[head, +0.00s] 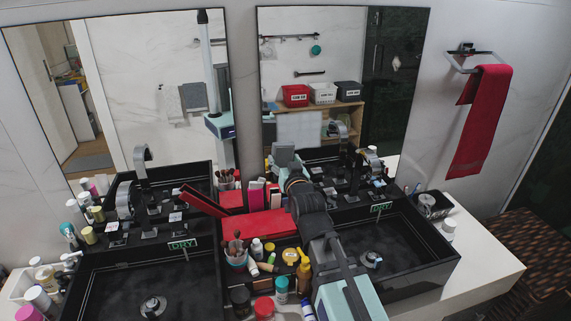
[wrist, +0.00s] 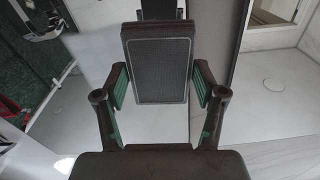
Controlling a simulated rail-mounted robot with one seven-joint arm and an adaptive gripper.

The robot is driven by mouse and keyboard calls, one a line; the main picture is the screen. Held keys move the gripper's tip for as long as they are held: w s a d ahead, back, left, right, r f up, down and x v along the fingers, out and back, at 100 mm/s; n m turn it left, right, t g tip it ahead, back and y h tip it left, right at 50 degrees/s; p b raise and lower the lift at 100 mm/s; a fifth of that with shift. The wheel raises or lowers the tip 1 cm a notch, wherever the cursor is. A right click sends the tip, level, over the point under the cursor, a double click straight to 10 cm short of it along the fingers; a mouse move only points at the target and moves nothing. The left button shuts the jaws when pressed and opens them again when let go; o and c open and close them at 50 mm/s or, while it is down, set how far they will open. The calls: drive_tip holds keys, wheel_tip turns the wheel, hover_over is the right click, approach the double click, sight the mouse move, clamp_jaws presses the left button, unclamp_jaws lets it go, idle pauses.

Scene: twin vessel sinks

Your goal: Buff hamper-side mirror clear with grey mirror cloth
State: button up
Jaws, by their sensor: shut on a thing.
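The right mirror (head: 345,70), on the side of a brown woven hamper (head: 540,238), stands behind the right sink. A pale patch (head: 298,130) shows low in it; I cannot tell whether it is film on the glass or a reflection. My gripper (head: 284,166) is in front of this mirror's lower left part. In the wrist view my gripper (wrist: 160,82) is shut on a dark grey rectangular pad with a lighter edge line, which looks like the grey mirror cloth (wrist: 160,70). The pad stands between the green-lined fingers. Whether it touches the glass I cannot tell.
A left mirror (head: 150,85) stands beyond a narrow wall strip. Bottles and a brush cup (head: 236,258) crowd the counter between the black sinks, near a red box (head: 262,224). Dark taps (head: 345,165) stand near my arm. A red towel (head: 482,120) hangs at the right.

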sight(299, 142)
drive_tip(key=shift+x, duration=2.75)
drive_tip(key=shift+x, duration=1)
drive_tip(key=shift+d, duration=0.15)
drive_tip(key=d+b, duration=0.1)
drive_tip(key=b, duration=0.2)
drive_tip(key=w+d+b, duration=0.1)
drive_tip(key=d+b, duration=0.1)
drive_tip(key=b, duration=0.1)
drive_tip(key=shift+d, duration=0.3)
drive_tip(key=shift+d+f+b, duration=0.1)
drive_tip(key=shift+d+b, duration=0.05)
drive_tip(key=shift+b, duration=0.2)
drive_tip(key=d+b, duration=0.1)
drive_tip(key=w+d+b, duration=0.1)
drive_tip(key=b, duration=0.1)
drive_tip(key=shift+f, duration=0.1)
drive_tip(key=shift+w+d+b, duration=0.15)
drive_tip(key=shift+d+b, duration=0.55)
drive_tip(key=shift+b, duration=0.4)
